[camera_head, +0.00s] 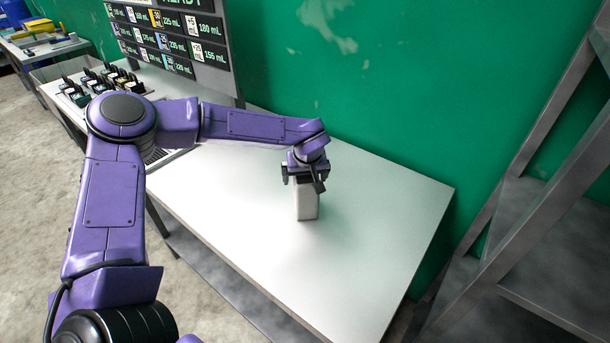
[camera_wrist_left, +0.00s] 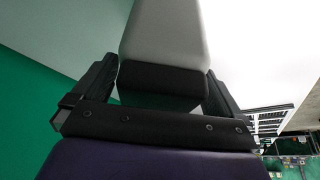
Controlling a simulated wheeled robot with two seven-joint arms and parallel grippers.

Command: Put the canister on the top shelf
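The canister (camera_head: 307,203) is a pale grey-white upright block. It appears to stand on the white table (camera_head: 375,205) right of its middle. My left gripper (camera_head: 304,180) is over its top, pointing down. In the left wrist view the pale canister body (camera_wrist_left: 165,32) and its black cap (camera_wrist_left: 162,80) lie between the two black fingers of my left gripper (camera_wrist_left: 162,75). The fingers are close to its sides; whether they press on it I cannot tell. My right gripper is not in view. The metal shelf rack (camera_head: 515,235) stands at the right; its top shelf cannot be made out.
A dark board with volume labels (camera_head: 175,35) stands at the table's back left. Several small dark bottles (camera_head: 100,82) stand in front of it. A green wall is behind. The front and right of the table are clear, with a gap before the rack.

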